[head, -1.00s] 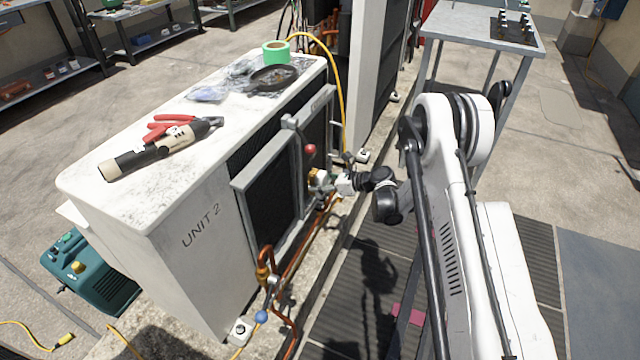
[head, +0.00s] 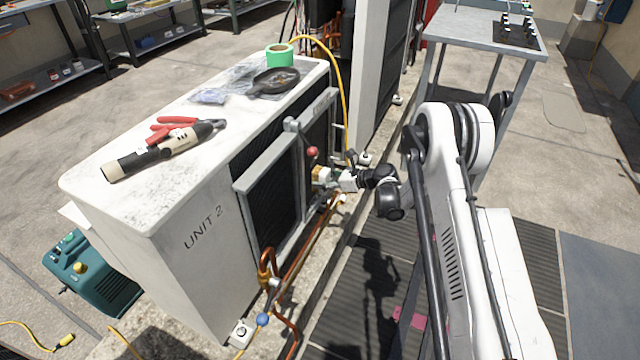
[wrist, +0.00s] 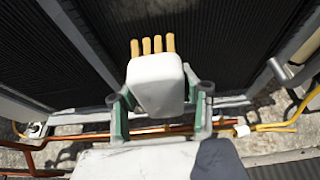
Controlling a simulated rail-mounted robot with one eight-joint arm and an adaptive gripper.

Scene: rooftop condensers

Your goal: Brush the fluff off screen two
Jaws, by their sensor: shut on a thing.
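My gripper (wrist: 160,115) is shut on a white-backed brush (wrist: 156,82) with tan bristles. The bristles point away from my gripper, toward the dark screens of the unit marked UNIT 2. In the head view my gripper (head: 346,180) holds the brush (head: 320,175) low beside the unit's front. One dark screen (head: 272,195) sits in a grey frame at the left, and another dark panel (head: 318,128) is to the right. In the wrist view dark ribbed panels lie left (wrist: 50,50) and right (wrist: 230,45) of a grey post. I cannot tell whether the bristles touch, and no fluff is clearly visible.
A red-knobbed lever (head: 312,152) stands out from the frame just above my gripper. Copper pipes (head: 300,240) and a yellow hose (head: 340,75) run close by. A torch (head: 150,160), red-handled pliers, a black pan and green tape lie on top of the unit (head: 110,200).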

